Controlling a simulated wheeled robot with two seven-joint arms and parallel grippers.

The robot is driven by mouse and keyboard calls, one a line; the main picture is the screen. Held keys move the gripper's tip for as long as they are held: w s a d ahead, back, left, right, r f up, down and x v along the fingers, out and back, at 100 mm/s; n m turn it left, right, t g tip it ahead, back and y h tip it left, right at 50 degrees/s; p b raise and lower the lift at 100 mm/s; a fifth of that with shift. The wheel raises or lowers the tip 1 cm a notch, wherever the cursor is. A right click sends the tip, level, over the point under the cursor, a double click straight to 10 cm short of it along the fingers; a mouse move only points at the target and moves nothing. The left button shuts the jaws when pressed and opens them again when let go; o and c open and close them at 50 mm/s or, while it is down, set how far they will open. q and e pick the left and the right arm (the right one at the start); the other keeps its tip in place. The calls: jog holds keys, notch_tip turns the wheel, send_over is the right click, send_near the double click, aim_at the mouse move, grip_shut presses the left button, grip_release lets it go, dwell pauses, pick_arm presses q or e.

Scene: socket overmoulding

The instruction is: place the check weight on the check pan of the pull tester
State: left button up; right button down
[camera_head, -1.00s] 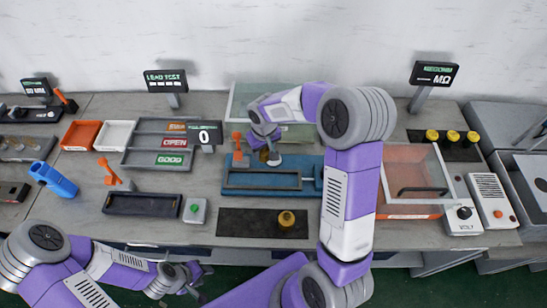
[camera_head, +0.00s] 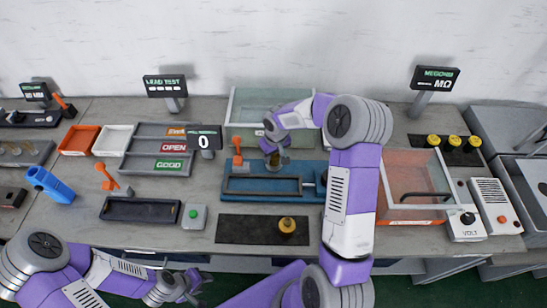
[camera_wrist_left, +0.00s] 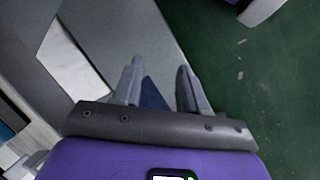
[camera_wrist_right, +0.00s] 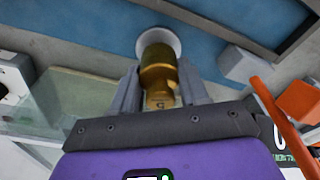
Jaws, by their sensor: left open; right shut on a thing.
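The brass check weight (camera_wrist_right: 158,72) is between the fingers of my right gripper (camera_wrist_right: 160,90), which is shut on it. In the right wrist view its far end overlaps the round pale check pan (camera_wrist_right: 165,32); I cannot tell whether they touch. In the head view my right gripper (camera_head: 274,152) is over the blue pull tester (camera_head: 232,172), and the weight (camera_head: 273,167) hides most of the pan. My left gripper (camera_head: 185,290) is open and empty, low in front of the bench; its fingers (camera_wrist_left: 158,88) show nothing between them.
An orange lever (camera_head: 237,150) stands just left of the weight. A clear-walled box (camera_head: 245,105) stands behind the tester. A black mat (camera_head: 240,230) with a brass piece (camera_head: 287,225) lies in front. A clear-lidded orange box (camera_head: 410,180) is right of my right arm.

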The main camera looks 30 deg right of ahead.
aim_at(275, 158)
jog(key=shift+w+f, duration=0.1)
jog(key=shift+f, duration=0.55)
jog(key=c, duration=0.6)
grip_release()
jog(key=shift+f, duration=0.1)
jog(key=shift+o, duration=0.2)
jog(key=shift+r, duration=0.2)
notch_tip(275, 158, up, 12)
jog(key=s+p, duration=0.1)
jog(key=shift+s+p, duration=0.35)
jog(key=shift+p, duration=0.05)
